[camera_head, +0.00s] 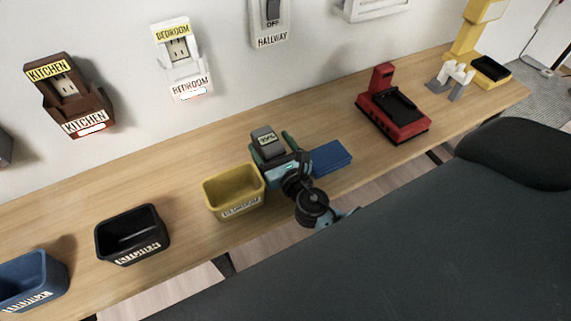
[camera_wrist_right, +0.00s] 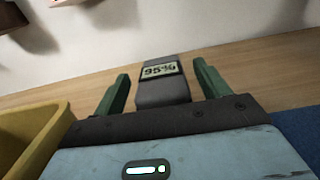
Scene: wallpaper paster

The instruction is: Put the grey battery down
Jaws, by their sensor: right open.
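The grey battery (camera_head: 265,139) has a dark top and a display reading 95%. It appears upright over the wooden shelf (camera_head: 332,135); its lower end is hidden by my gripper. In the right wrist view the battery (camera_wrist_right: 161,94) is between the two green fingers, with a gap on each side. My right gripper (camera_head: 271,149) is open around it; it also shows in the right wrist view (camera_wrist_right: 160,85). My left gripper is in neither view.
A yellow bin (camera_head: 237,210) is just left of my right gripper, and a blue block (camera_head: 331,157) is just right. A black bin (camera_head: 132,262) and a blue bin (camera_head: 60,280) stand further left. A red device (camera_head: 405,130) stands right. Wall outlets are behind the shelf.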

